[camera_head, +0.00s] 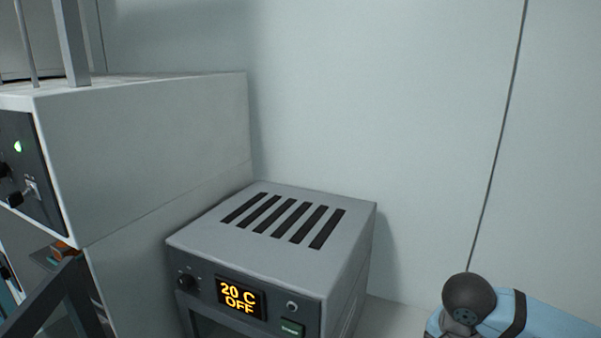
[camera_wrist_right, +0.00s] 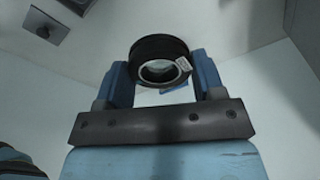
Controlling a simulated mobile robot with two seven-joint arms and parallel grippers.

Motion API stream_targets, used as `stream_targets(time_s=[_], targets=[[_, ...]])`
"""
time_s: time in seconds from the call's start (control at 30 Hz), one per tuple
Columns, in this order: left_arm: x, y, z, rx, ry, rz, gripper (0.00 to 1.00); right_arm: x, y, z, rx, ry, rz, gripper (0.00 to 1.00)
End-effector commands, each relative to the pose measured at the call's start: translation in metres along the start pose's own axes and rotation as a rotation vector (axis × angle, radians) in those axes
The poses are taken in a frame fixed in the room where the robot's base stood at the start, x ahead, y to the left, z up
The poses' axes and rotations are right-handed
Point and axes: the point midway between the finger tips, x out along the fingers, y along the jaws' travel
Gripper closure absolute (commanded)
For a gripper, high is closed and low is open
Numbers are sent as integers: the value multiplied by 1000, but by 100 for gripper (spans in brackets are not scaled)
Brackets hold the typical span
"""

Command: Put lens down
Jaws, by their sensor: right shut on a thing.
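The lens (camera_wrist_right: 159,62) is a short black ring with a pale inner rim and a small white label, seen in the right wrist view. My right gripper (camera_wrist_right: 160,75) is shut on it, with one blue finger on each side. In that view a pale surface lies behind the lens, and I cannot tell how far it is. The lens and right gripper do not show in the head view. My left gripper is in neither view.
A grey box (camera_head: 270,230) with a slotted top and a display reading "20 C OFF" stands at the lower middle of the head view. A larger white instrument (camera_head: 150,150) stands left of it. A pale wall (camera_head: 390,100) is behind them.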

Motion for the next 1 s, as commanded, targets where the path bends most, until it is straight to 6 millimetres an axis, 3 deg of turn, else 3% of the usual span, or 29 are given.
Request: stream_targets(time_s=[0.3,0.5,0.7,1.0], targets=[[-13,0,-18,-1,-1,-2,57,-14,-25,26,-611,-1,-94,66],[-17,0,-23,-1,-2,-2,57,-17,-34,36,-851,-1,-129,66],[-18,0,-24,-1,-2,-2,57,-17,-36,40,-933,0,-142,66],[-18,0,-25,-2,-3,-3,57,-16,-40,40,-915,-1,-139,66]])
